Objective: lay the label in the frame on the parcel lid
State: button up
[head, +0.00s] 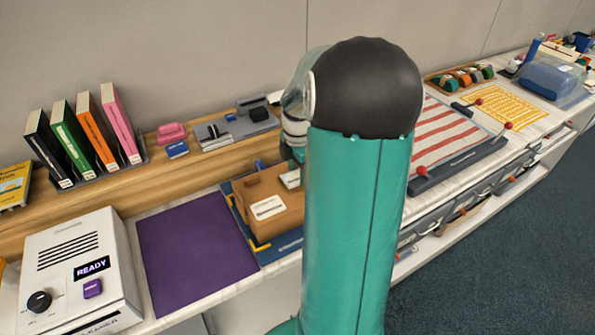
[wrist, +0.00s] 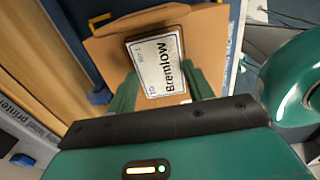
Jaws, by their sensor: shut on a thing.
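The label (wrist: 157,64) is a white card with a blue border and the word "Bremlow". My gripper (wrist: 163,82) is shut on it, with a green finger at each side in the wrist view. The brown cardboard parcel (wrist: 108,50) lies behind the label in that view. I cannot tell whether the label touches the lid. In the head view the parcel (head: 246,191) stands on a blue mat, with a white sticker on its front side. The label shows there as a small white piece (head: 291,179) beside my arm. The frame on the lid cannot be made out.
My own arm hides much of the middle of the head view. A purple mat (head: 195,255) and a white READY machine (head: 80,265) are to the left. Books (head: 85,135) stand on the back shelf. A striped board with red-knobbed levers (head: 450,130) lies to the right.

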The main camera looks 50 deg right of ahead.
jog(key=shift+f, duration=0.45)
jog(key=shift+f, duration=0.15)
jog(key=o, duration=0.9)
jog(key=shift+o, duration=0.2)
